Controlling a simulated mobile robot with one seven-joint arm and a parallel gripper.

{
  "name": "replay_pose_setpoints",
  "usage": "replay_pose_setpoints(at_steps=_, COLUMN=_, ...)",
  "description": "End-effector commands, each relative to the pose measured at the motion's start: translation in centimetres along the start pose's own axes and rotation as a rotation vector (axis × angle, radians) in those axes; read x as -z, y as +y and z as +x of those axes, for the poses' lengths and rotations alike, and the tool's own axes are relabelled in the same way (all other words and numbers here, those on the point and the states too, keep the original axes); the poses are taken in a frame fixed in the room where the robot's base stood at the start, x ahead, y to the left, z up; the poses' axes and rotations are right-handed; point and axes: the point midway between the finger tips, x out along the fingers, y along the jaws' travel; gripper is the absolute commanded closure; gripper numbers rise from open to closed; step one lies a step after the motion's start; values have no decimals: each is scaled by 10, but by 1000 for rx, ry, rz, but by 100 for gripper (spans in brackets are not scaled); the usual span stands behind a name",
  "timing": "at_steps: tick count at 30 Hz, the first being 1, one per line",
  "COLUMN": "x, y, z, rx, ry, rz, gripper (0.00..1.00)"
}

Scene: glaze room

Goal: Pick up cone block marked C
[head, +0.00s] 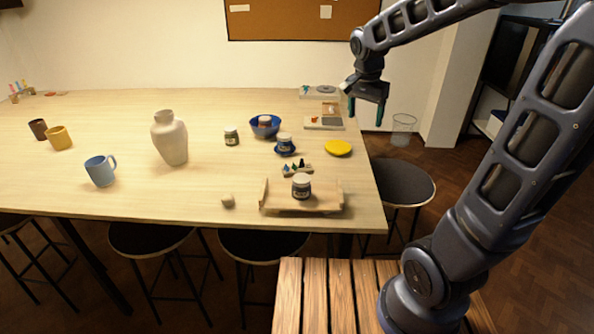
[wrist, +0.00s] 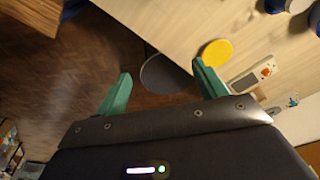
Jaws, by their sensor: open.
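No letter C can be read in either view. A small block with several cones (head: 298,169) sits on the table behind the wooden tray in the head view. A small orange piece (head: 314,119) lies on a pale board near the table's right end; an orange piece on a pale board shows in the wrist view (wrist: 266,71). A small teal piece (head: 306,88) is farther back; a teal piece also shows in the wrist view (wrist: 293,100). My gripper (head: 366,110) is open and empty, raised beyond the table's right edge. Its teal fingers (wrist: 162,72) are apart.
A wooden tray (head: 270,208) holds a jar (head: 301,187). A yellow plate (head: 338,148), a blue saucer with a jar (head: 285,150) and a blue bowl (head: 262,131) stand nearby. A tall vase (head: 170,140) is left. A stool (head: 402,182) stands beside the right edge.

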Motion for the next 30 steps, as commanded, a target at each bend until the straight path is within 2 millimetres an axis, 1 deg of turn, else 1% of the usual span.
replay_pose_setpoints(at_steps=1, x=-2, y=-16, z=7, rx=-18, ry=-3, rz=24, gripper=29)
replay_pose_setpoints(at_steps=5, x=-8, y=-53, z=21, rx=-58, ry=4, rz=116, gripper=29)
replay_pose_setpoints(at_steps=6, x=-11, y=-65, z=26, rx=-70, ry=9, rz=143, gripper=29)
replay_pose_setpoints(at_steps=11, x=-26, y=-110, z=48, rx=-116, ry=36, rz=254, gripper=29)
replay_pose_setpoints(at_steps=17, x=-54, y=-166, z=80, rx=-164, ry=91, rz=390, gripper=29)
replay_pose_setpoints(at_steps=21, x=-78, y=-201, z=104, rx=-185, ry=140, rz=482, gripper=29)
replay_pose_setpoints(at_steps=25, x=-98, y=-226, z=123, rx=-194, ry=180, rz=552, gripper=29)
replay_pose_setpoints(at_steps=27, x=-107, y=-234, z=130, rx=-196, ry=198, rz=579, gripper=29)
replay_pose_setpoints(at_steps=30, x=-114, y=-242, z=136, rx=-196, ry=213, rz=605, gripper=29)
